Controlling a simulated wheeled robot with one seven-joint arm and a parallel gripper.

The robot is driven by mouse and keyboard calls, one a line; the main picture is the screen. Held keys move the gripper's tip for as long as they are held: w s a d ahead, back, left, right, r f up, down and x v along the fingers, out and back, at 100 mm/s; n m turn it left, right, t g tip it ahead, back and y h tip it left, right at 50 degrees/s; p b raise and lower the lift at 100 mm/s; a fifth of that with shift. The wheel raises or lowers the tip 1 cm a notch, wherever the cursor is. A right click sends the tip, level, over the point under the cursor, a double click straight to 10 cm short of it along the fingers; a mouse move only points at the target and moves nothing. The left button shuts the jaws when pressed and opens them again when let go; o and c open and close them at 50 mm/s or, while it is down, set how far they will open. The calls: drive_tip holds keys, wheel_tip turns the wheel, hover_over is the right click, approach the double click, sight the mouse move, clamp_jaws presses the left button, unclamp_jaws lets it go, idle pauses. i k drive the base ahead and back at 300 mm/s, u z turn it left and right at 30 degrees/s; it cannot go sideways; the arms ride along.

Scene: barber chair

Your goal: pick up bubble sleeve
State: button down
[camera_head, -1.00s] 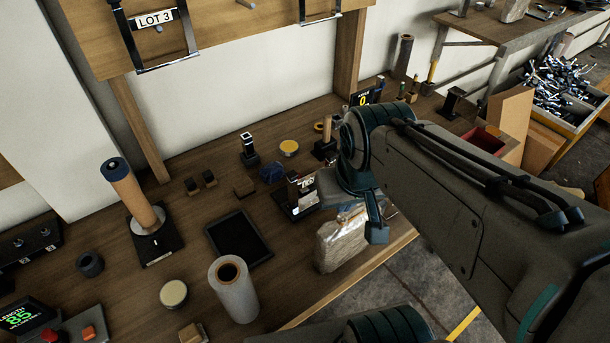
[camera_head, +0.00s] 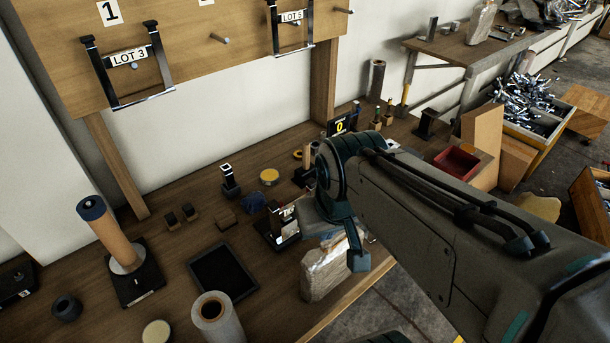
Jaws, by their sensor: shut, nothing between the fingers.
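A clear, shiny wrapped package that looks like a bubble sleeve (camera_head: 325,268) stands near the front edge of the workbench (camera_head: 345,293). It is just below and left of the end of my arm in the picture, and part of it is hidden behind a dark hanging part of my arm. A grey-white roll with a hollow core (camera_head: 217,322) stands further left, cut by the lower picture edge. My arm comes in from the right over the bench.
A black tray (camera_head: 222,270), a tan roll on a black stand (camera_head: 108,235) and a yellow-lidded tin (camera_head: 269,177) are on the bench. A red bin (camera_head: 457,162) and cardboard box (camera_head: 483,140) stand right. Another wrapped package (camera_head: 480,22) is on the back table.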

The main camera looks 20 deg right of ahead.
sight(323, 268)
drive_tip(key=u, duration=0.05)
drive_tip(key=k, duration=1)
drive_tip(key=z, duration=0.7)
drive_tip(key=i, duration=0.8)
drive_tip(key=u, duration=0.8)
